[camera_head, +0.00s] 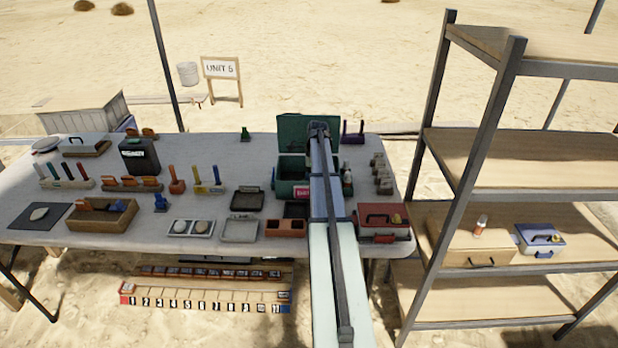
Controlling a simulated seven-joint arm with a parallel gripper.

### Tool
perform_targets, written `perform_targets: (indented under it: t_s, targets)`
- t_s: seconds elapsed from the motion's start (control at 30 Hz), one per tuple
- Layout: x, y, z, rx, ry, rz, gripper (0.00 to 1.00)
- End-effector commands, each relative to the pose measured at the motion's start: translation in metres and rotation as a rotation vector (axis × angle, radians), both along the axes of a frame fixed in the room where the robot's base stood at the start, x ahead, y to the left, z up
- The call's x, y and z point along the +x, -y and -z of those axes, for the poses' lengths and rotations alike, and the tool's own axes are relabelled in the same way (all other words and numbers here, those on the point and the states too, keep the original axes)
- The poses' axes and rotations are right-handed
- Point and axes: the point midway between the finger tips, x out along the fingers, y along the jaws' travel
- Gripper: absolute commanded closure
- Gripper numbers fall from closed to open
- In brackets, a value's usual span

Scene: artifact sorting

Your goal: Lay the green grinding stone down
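A small dark green object (245,134) stands upright near the back edge of the table, left of the open green case. It may be the green grinding stone, but it is too small to be sure. My arm reaches from the bottom of the view over the table. Its end, with my gripper (318,130), is at the open green case (281,188), in front of its raised lid. The fingers are hidden or too small to make out, so I cannot tell whether they hold anything. My gripper is well to the right of the small green object.
The table (90,226) is crowded with tool racks, trays and boxes. A black container (140,156) stands at the back left, and a red box (384,222) at the right front. A metal shelf (500,165) stands on the right. Some back-centre tabletop is clear.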

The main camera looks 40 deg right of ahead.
Motion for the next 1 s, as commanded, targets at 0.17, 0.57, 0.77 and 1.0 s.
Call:
perform_targets:
  t_s: [0.17,0.57,0.77,1.0]
  targets:
    - [0.0,0.0,0.002,0.0,0.0,0.0,0.52]
    - [0.0,0.0,0.002,0.0,0.0,0.0,0.32]
    - [0.0,0.001,-0.007,-0.001,0.001,0.0,0.32]
    - [-0.004,0.005,-0.047,-0.003,0.003,0.001,0.32]
